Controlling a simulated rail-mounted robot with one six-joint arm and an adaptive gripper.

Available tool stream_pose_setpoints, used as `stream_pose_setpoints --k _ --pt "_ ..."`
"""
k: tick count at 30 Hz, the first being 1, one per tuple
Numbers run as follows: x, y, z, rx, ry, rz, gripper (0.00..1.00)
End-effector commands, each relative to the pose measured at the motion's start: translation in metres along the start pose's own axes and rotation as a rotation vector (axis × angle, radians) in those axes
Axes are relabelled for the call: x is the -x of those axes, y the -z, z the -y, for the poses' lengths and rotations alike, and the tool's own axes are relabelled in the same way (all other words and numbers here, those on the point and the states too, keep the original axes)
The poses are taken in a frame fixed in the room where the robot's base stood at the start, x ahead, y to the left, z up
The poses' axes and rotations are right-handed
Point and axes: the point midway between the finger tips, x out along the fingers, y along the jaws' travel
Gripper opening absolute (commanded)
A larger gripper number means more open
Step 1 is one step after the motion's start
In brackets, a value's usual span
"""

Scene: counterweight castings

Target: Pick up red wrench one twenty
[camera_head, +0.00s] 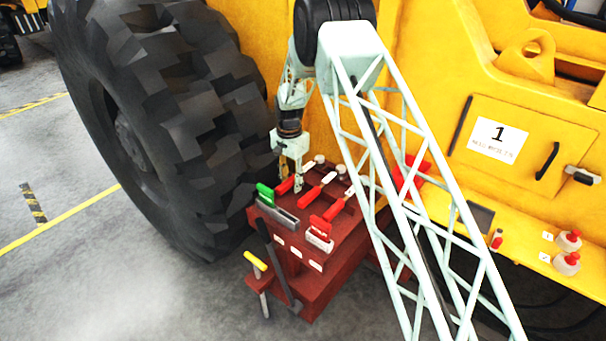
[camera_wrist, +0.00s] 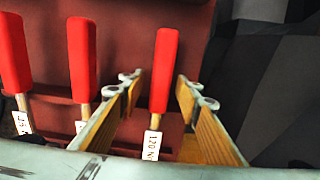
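The red-handled wrench tagged 120 N (camera_wrist: 163,70) lies on the dark red toolbox top, its white tag (camera_wrist: 152,146) toward the bottom of the wrist view. My gripper (camera_wrist: 162,86) is open, with one wooden-padded finger on each side of this wrench and a visible gap on both sides. In the head view my gripper (camera_head: 289,181) points down over the leftmost red handle (camera_head: 284,187). I cannot tell how far the fingertips are above the surface. Two more red-handled wrenches lie to the left in the wrist view, the nearer one (camera_wrist: 82,55) beside my left finger.
The red toolbox (camera_head: 318,292) also holds a green-handled tool (camera_head: 265,194) and a red-handled tool (camera_head: 320,226) at its front. A yellow-handled tool (camera_head: 255,261) hangs at its side. A huge tyre (camera_head: 165,120) stands close on the left, yellow machinery (camera_head: 440,60) behind.

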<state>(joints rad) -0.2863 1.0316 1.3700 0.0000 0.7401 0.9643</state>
Motion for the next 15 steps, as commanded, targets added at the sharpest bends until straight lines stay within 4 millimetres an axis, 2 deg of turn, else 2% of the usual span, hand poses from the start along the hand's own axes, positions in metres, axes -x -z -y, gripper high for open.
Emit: stream_pose_setpoints --k 5,15 --pt "0.0001 0.0 0.0 0.0 0.0 0.0 0.3" --pt "0.0002 0.0 0.0 0.0 0.0 0.0 0.0"
